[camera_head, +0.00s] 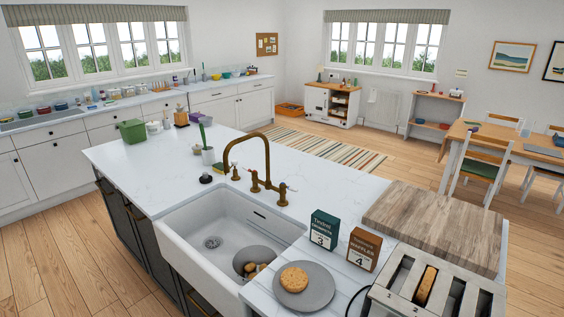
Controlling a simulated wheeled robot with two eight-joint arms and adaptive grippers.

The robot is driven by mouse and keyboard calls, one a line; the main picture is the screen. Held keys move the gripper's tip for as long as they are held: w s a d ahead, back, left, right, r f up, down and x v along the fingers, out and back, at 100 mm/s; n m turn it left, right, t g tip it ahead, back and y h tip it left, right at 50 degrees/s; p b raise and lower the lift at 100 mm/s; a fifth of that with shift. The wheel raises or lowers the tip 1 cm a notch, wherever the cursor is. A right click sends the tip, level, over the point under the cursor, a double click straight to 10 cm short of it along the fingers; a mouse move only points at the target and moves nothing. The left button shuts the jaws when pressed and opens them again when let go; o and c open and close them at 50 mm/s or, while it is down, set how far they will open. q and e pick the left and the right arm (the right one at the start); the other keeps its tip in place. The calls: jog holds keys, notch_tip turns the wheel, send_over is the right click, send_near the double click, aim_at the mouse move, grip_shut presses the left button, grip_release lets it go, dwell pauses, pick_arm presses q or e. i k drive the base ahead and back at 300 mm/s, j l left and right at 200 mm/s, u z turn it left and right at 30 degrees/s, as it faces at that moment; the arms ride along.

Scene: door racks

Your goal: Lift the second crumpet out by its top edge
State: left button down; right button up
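A silver toaster (440,268) with several long slots stands at the bottom right, partly cut off by the frame edge. A browned crumpet (427,284) stands upright in its second slot from the left, with its top edge showing above the slot. The other visible slots look empty. Another round golden crumpet (294,279) lies flat on a grey plate (318,292) left of the toaster. Neither of my grippers shows in the head view.
A green box (324,230) marked 3 and a brown box (364,249) marked 4 stand behind the plate. A wooden board (430,222) lies behind the toaster. A white sink (222,222) with a brass tap (266,165) is to the left. A dark cord runs beside the toaster.

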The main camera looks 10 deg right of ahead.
aim_at(425, 284)
jog(key=k+l+z, duration=0.1)
jog(key=z, duration=0.3)
jog(key=l+z, duration=0.2)
jog(key=z, duration=0.2)
jog(key=k+l+z, duration=0.1)
jog(key=z, duration=0.3)
jog(key=l, duration=0.1)
